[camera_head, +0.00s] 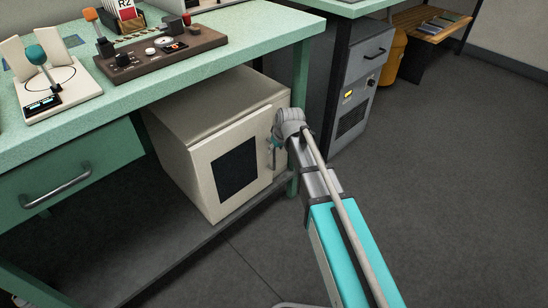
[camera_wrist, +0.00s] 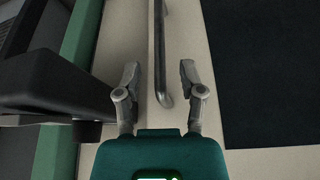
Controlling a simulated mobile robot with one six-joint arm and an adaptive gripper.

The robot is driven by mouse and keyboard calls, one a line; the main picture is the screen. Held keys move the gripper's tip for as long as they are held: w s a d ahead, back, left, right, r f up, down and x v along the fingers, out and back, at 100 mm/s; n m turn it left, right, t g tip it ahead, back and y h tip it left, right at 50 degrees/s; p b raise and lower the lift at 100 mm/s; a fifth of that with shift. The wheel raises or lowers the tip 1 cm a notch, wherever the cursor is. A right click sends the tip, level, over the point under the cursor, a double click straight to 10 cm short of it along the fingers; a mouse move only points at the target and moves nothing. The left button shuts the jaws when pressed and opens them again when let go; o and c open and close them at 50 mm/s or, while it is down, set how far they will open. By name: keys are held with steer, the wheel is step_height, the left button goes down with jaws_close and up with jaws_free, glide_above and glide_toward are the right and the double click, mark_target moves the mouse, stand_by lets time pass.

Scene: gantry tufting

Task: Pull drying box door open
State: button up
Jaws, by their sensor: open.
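The drying box (camera_head: 215,135) is a cream cabinet on a low shelf under the green bench. Its door (camera_head: 204,158) has a dark window (camera_head: 237,172) and looks shut. My gripper (camera_head: 273,148) is at the right side of the door front, partly hidden by my wrist. In the wrist view the metal bar handle (camera_wrist: 159,60) runs up the cream door (camera_wrist: 212,120). My gripper (camera_wrist: 160,82) is open, with one finger on each side of the handle's lower end. Gaps show between the fingers and the handle. The dark window (camera_wrist: 265,70) lies to the right.
The green bench (camera_head: 190,78) overhangs the box, and its leg (camera_head: 301,65) stands close to my arm. A bench drawer with a handle (camera_head: 57,187) is at left. A grey cabinet (camera_head: 357,85) stands behind. The floor (camera_head: 450,170) at right is clear.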

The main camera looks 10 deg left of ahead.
mark_target(274, 168)
steer(key=shift+b+x, duration=1.55)
steer(key=shift+x, duration=0.45)
jaws_close()
